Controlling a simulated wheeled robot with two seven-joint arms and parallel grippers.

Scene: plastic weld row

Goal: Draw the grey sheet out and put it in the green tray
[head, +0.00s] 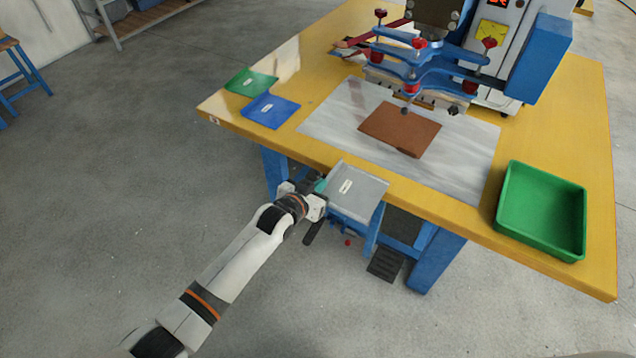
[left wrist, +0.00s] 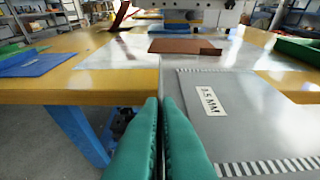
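The grey sheet (head: 358,198) carries a white label and stands out past the table's front edge. My left gripper (head: 321,187) is at the sheet's left side. Its green fingers (left wrist: 160,110) are closed together with the sheet's left edge between their tips. The green tray (head: 541,208) stands empty on the table's right front part; a bit of the tray (left wrist: 300,48) shows in the left wrist view. My right gripper is not in view.
A yellow table (head: 460,215) bears a pale plate (head: 335,118) with a brown sheet (head: 402,128) under a blue press (head: 420,65). A green sheet (head: 251,82) and a blue sheet (head: 270,110) lie at the left. Blue table legs and a black pedal (head: 386,264) are below.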

